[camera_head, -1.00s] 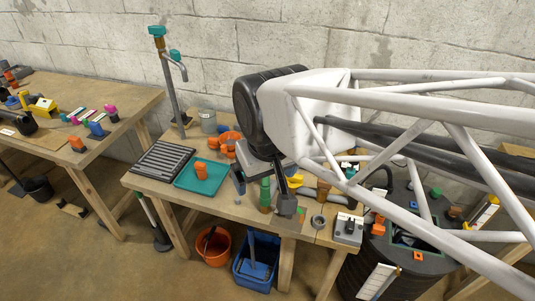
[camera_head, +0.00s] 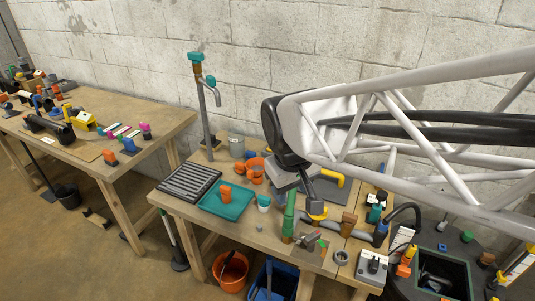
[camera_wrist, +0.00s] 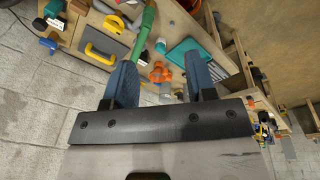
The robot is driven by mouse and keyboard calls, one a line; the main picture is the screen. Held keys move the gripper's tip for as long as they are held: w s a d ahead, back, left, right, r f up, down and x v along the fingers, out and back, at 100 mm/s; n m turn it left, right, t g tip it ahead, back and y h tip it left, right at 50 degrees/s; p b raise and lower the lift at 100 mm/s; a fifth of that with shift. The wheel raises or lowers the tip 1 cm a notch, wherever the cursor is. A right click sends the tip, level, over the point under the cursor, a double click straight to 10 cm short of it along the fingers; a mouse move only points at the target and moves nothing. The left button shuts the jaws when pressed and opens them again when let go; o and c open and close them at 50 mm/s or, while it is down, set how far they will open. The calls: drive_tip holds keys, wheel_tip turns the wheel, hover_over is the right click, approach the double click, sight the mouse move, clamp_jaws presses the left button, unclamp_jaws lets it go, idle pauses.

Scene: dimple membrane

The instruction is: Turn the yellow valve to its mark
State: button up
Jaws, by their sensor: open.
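A small yellow piece (camera_head: 318,214), which looks like the yellow valve, shows on the right part of the middle bench, by a grey pipe (camera_head: 348,223). Its mark cannot be made out. My gripper (camera_head: 312,195) is above the bench there, and a dark finger overlaps the yellow piece in the picture; whether they touch cannot be told. In the wrist view my gripper (camera_wrist: 160,70) has its two blue fingers wide apart with nothing held between them. A yellow handle on a grey float (camera_wrist: 100,52) lies beyond the left finger.
A green upright object (camera_head: 289,217) stands close to my gripper. A teal tray (camera_head: 228,208), orange pieces (camera_head: 257,165) and a tall tap (camera_head: 205,110) are to the left. A grey block (camera_head: 372,265) sits at the front right corner. Buckets stand below.

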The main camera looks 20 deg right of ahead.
drive_tip(key=w+d+f+n+g+h, duration=0.1)
drive_tip(key=w+d+f+n, duration=0.3)
drive_tip(key=w+d+f, duration=0.4)
drive_tip(key=w+d+f+n+g+h, duration=0.1)
drive_tip(key=w+d+f+n+g, duration=0.2)
drive_tip(key=w+d+f, duration=0.6)
wheel_tip(320, 180, down, 6)
drive_tip(key=shift+w+d+n+g, duration=0.25)
drive_tip(key=shift+w+n+g, duration=0.15)
drive_tip(key=shift+w, duration=0.7)
drive_tip(key=shift+f, duration=0.1)
drive_tip(key=shift+x, duration=3.8)
drive_tip(key=shift+d, duration=0.15)
drive_tip(key=c, duration=0.9)
